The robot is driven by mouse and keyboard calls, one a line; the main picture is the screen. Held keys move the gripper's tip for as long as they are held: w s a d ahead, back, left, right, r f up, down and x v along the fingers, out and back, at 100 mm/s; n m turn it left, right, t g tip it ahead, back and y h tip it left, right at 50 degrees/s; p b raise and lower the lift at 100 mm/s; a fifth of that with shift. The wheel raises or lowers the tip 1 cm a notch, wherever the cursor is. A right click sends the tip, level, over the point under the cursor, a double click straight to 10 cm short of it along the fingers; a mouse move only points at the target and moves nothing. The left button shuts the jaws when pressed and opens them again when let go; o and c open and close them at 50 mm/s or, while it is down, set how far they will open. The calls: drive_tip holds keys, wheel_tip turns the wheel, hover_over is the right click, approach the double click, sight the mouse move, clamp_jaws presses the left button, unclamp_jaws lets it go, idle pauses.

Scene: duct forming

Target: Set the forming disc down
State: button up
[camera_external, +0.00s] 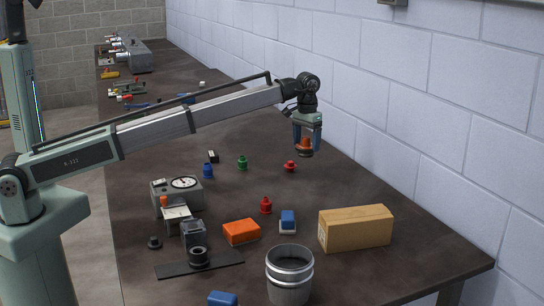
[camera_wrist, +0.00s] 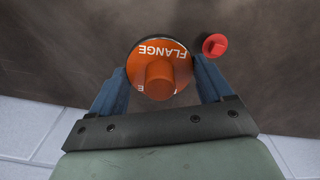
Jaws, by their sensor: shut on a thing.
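The forming disc (camera_wrist: 181,62) is orange, marked "FLANGE" in white, with a round knob in its middle. My gripper (camera_wrist: 160,85) is shut on the disc, with a blue finger on each side of it in the wrist view. In the external view my gripper (camera_external: 306,143) points down and holds the orange disc (camera_external: 304,146) above the table (camera_external: 345,215), near the block wall. The disc's underside is hidden in the wrist view.
Green (camera_external: 242,162), blue (camera_external: 208,171) and another red piece (camera_external: 265,205) stand nearby. A cardboard box (camera_external: 355,227), metal bucket (camera_external: 290,272), orange box (camera_external: 241,232) and gauge device (camera_external: 178,190) occupy the front.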

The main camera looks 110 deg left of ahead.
drive_tip(key=s+a+n, duration=0.3)
drive_tip(key=s+a, duration=2)
drive_tip(key=s, duration=0.2)
drive_tip(key=shift+a+f+m, duration=0.15)
drive_tip(key=shift+f+m, duration=0.55)
drive_tip(key=shift+f, duration=0.9)
drive_tip(key=shift+a+f+m, duration=0.1)
drive_tip(key=shift+f+m, duration=0.6)
drive_tip(key=shift+f, duration=0.9)
drive_tip(key=shift+a+f+m, duration=0.15)
drive_tip(key=shift+f+m, duration=0.55)
drive_tip(key=shift+f, duration=0.9)
drive_tip(key=shift+f, duration=0.1)
drive_tip(key=o, duration=1.3)
drive_tip(key=shift+f, duration=0.1)
drive_tip(key=shift+o, duration=0.2)
wheel_tip(320, 180, up, 12)
drive_tip(key=shift+r, duration=0.2)
